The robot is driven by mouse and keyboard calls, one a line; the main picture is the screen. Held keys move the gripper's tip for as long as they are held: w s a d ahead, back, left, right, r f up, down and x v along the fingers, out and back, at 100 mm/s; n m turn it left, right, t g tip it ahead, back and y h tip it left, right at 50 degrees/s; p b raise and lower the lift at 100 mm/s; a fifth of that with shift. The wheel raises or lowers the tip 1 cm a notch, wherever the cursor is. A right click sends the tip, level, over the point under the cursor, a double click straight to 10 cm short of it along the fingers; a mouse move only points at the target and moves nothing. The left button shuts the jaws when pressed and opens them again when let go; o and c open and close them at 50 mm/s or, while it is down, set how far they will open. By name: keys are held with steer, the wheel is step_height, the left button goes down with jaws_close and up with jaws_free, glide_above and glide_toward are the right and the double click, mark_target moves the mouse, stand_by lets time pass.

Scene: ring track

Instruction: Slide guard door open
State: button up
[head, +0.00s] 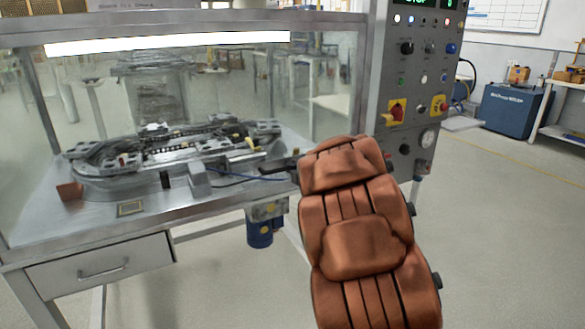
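The guard door (230,85) looks like a clear pane across the front of the metal-framed enclosure, at the left and middle of the head view. I cannot clearly make out its edges or how far it is shut. Through it I see the oval ring track (120,160) with several carriages. My brown padded arm rises at the lower middle, in front of the enclosure's right post. A small dark part (278,169) sticks out left of the arm's end. I cannot tell if it is my gripper or a door handle. The arm hides the rest there.
A grey control panel (404,75) with knobs, lamps and a gauge stands close behind and right of my arm. A drawer (100,268) and a blue motor (259,233) are under the bench. A blue cabinet (512,108) stands far right. The floor at right is clear.

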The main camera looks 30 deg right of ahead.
mark_target(286, 35)
jaws_close()
steer(key=shift+r, duration=0.1)
step_height(286, 35, up, 37)
steer(key=p, duration=2.8)
steer(key=o, duration=0.6)
jaws_free()
steer(key=shift+o, duration=0.2)
steer(key=v, duration=1.2)
